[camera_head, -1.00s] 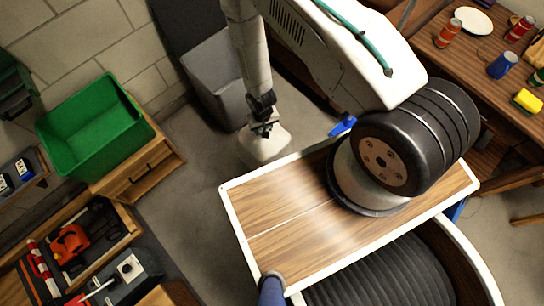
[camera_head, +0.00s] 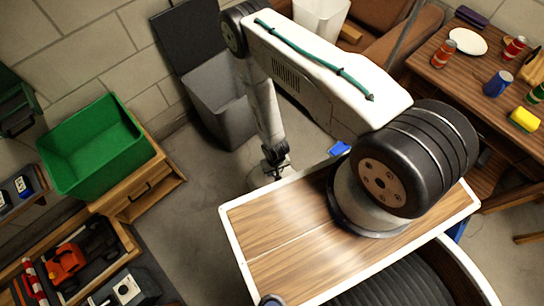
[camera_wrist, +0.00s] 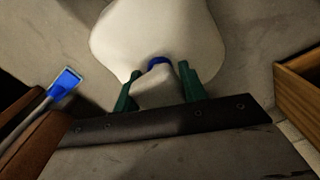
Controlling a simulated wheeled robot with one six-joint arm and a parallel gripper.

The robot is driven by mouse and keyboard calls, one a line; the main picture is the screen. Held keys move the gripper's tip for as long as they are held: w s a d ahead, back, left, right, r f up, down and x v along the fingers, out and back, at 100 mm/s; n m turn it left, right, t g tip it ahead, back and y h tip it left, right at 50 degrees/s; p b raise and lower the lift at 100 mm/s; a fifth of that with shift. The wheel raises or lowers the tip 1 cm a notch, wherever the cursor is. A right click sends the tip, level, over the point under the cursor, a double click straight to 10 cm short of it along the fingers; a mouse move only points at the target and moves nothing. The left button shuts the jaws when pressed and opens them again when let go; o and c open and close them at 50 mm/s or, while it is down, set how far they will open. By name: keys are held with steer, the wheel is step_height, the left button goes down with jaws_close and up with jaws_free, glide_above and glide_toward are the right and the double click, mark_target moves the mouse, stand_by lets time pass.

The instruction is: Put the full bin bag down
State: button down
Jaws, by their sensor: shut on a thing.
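The full bin bag is a rounded white sack with a blue tie at its neck. It fills the top middle of the wrist view (camera_wrist: 158,35). My gripper (camera_wrist: 158,84) has its two green fingers shut at the bag's gathered neck, one on each side of the blue tie. In the head view my gripper (camera_head: 275,158) hangs just past the far edge of my wooden deck. Only a little of the bag shows there, partly hidden by the gripper and deck edge. I cannot tell whether the bag touches the floor.
A grey bin (camera_head: 222,105) stands by the wall behind the arm. A green crate (camera_head: 95,145) sits on a wooden drawer unit (camera_head: 145,190) at the left. A cluttered table (camera_head: 470,75) is at the right. Grey floor (camera_head: 205,175) is clear between drawer unit and deck.

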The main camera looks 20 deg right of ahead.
steer(key=w+d, duration=0.1)
steer(key=w, duration=0.2)
steer(key=w+d, duration=0.1)
steer(key=w, duration=0.2)
steer(key=w+d, duration=0.1)
steer(key=w, duration=0.2)
steer(key=shift+w+f, duration=0.15)
steer(key=shift+f, duration=2.15)
steer(key=c, duration=0.8)
jaws_free()
